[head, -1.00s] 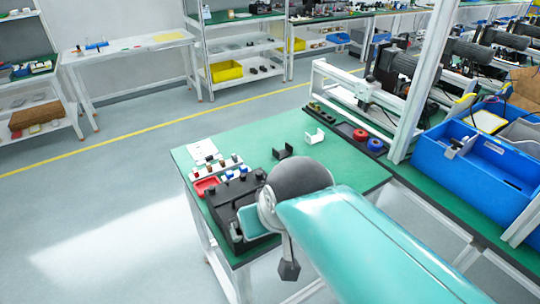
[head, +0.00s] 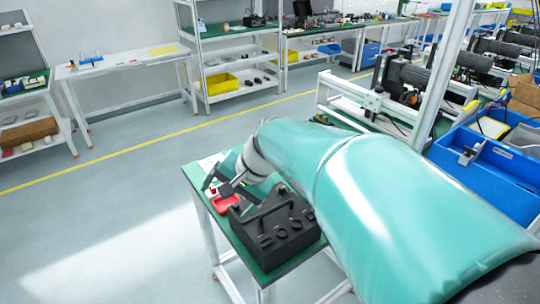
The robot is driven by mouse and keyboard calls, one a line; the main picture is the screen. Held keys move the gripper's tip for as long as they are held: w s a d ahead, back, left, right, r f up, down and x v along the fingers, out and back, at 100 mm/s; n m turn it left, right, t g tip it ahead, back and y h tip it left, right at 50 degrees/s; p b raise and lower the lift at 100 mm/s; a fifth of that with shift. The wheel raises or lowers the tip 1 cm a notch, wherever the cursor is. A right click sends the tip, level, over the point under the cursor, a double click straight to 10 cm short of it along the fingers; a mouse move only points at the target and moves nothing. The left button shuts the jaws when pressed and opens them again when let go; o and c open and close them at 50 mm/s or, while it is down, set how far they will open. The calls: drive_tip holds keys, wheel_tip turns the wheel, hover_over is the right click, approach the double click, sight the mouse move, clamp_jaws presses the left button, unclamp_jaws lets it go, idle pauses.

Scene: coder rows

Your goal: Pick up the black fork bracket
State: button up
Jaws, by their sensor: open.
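The black fork bracket is not visible now; my teal arm covers the part of the green-topped table (head: 262,274) where a small black bracket lay earlier. My gripper (head: 214,181) is over the table's far left part, above the small parts and the red tray (head: 222,204). It looks open, with nothing seen between its fingers, though its tips are small and partly hard to make out.
A black block with a handle and round holes (head: 272,232) stands on the table close below my arm. Blue bins (head: 488,165) and a white upright post (head: 447,75) stand at the right. The floor at the left is clear.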

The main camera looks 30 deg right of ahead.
drive_tip(key=w+d+f+m+t+y, duration=0.1)
drive_tip(key=w+d+f+m+t, duration=0.15)
drive_tip(key=w+d+m, duration=0.35)
drive_tip(key=w+d+f+m+t+y, duration=0.1)
drive_tip(key=w+d+f+m, duration=0.2)
drive_tip(key=w+d+m, duration=0.35)
drive_tip(key=d+f+m+t+h, duration=0.1)
drive_tip(key=d+f+m, duration=0.3)
drive_tip(key=d, duration=0.5)
drive_tip(key=d+f+m+t+h, duration=0.2)
drive_tip(key=d+f+m, duration=0.2)
drive_tip(key=d, duration=0.5)
drive_tip(key=s+d+f+m+t+h, duration=0.1)
drive_tip(key=d+f+m, duration=0.3)
drive_tip(key=d, duration=0.6)
drive_tip(key=shift+d+f+t+h, duration=0.1)
drive_tip(key=shift+f+t+h, duration=0.25)
drive_tip(key=shift+t+h, duration=0.15)
drive_tip(key=x, duration=1.3)
drive_tip(key=shift+w+a, duration=0.25)
drive_tip(key=shift+w, duration=0.15)
drive_tip(key=shift+r, duration=0.1)
